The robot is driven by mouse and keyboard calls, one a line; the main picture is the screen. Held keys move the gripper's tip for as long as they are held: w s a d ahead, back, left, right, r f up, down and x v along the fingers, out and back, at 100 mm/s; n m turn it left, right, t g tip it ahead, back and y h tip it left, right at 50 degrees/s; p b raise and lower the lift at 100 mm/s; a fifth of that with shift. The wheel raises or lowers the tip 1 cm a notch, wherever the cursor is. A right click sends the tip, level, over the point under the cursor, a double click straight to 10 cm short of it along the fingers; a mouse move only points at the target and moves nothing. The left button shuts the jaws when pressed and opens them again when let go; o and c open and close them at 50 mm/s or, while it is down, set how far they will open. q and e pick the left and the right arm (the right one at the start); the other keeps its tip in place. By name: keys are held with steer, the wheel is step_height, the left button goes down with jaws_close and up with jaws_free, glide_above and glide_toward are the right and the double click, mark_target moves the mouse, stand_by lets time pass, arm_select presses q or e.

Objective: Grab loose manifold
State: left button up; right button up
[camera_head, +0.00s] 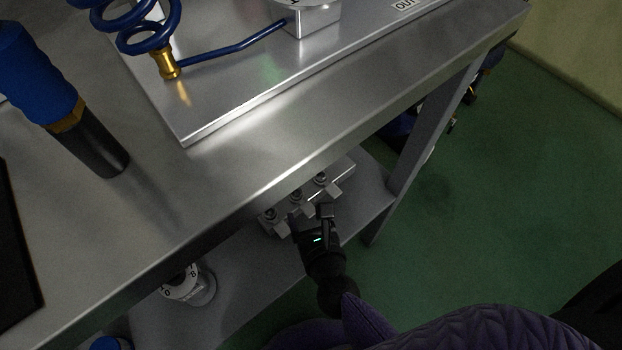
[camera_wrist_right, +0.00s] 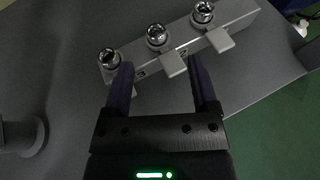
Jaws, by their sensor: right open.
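The loose manifold is a grey metal block (camera_head: 345,170) with three round fittings and flat tabs, lying on the lower shelf in the head view. It shows more fully in the right wrist view (camera_wrist_right: 236,17). My right gripper (camera_head: 308,212) is at the near side of the manifold, partly in front of it. In the right wrist view its two dark fingers (camera_wrist_right: 160,80) are apart, with the middle tab showing between their tips. I cannot tell whether the fingers touch the block. My left gripper is not in view.
The steel tabletop (camera_head: 110,230) overhangs the lower shelf (camera_head: 250,285). A table leg (camera_head: 425,140) stands right of the manifold. A round gauge-like part (camera_head: 188,285) sits on the shelf to the left. Green floor (camera_head: 500,190) is open at right.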

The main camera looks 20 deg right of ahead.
mark_target(297, 197)
steer(key=x, duration=0.2)
steer(key=b+x, duration=0.1)
steer(key=x, duration=0.1)
steer(key=b+x, duration=0.1)
steer(key=x, duration=0.1)
steer(key=shift+a+f, duration=0.2)
steer(key=shift+a, duration=0.05)
steer(key=shift+w+f, duration=0.1)
steer(key=shift+w, duration=0.2)
steer(key=shift+c, duration=0.6)
steer(key=c, duration=0.5)
jaws_close()
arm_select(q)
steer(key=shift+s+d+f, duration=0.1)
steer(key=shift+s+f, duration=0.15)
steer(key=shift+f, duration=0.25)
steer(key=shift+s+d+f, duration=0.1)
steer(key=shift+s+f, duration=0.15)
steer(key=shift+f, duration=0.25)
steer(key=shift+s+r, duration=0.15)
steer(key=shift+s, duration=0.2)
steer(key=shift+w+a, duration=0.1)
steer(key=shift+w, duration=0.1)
